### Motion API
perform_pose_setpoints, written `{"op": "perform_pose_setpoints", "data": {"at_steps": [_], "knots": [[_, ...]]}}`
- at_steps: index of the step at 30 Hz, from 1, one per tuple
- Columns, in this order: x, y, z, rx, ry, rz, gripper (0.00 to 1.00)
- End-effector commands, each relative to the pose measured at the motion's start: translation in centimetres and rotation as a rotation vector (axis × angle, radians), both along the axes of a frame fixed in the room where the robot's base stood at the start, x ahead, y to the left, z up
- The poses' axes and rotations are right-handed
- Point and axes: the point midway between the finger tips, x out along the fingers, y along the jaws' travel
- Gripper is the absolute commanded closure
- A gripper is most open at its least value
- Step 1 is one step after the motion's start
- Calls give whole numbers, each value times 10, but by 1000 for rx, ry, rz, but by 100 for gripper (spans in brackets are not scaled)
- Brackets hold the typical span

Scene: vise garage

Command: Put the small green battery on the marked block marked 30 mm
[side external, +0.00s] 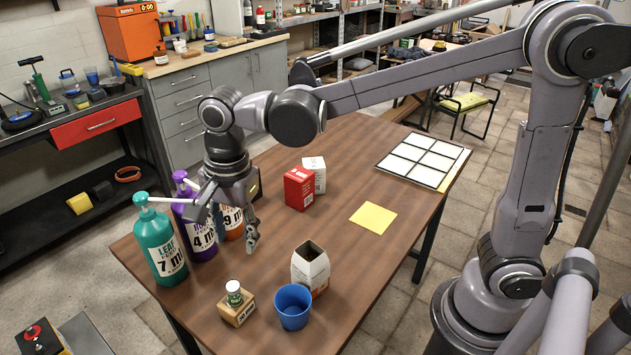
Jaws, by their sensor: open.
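A small green and white cylinder (234,290), which looks like the green battery, stands upright on a wooden block (237,313) at the near left of the table. The block's front label shows a number and "mm", but the first digit is too small to read surely. My gripper (236,238) is open and empty. It points down behind the block, close to the bottles, and is apart from the cylinder.
Teal (161,243), purple (196,229) and orange (233,219) bottles crowd the left edge. A blue cup (293,308) and an open carton (310,268) stand right of the block. Red (298,189) and white (317,172) boxes, a yellow sheet (373,217) and a white grid (424,160) lie farther back.

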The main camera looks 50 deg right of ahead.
Motion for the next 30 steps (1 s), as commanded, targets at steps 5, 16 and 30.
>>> {"op": "perform_pose_setpoints", "data": {"at_steps": [5,16,30], "knots": [[-18,-56,14,-5,-135,275,54],[-66,-146,12,-225,-408,868,54],[-91,-182,-3,-462,-493,1188,54]]}}
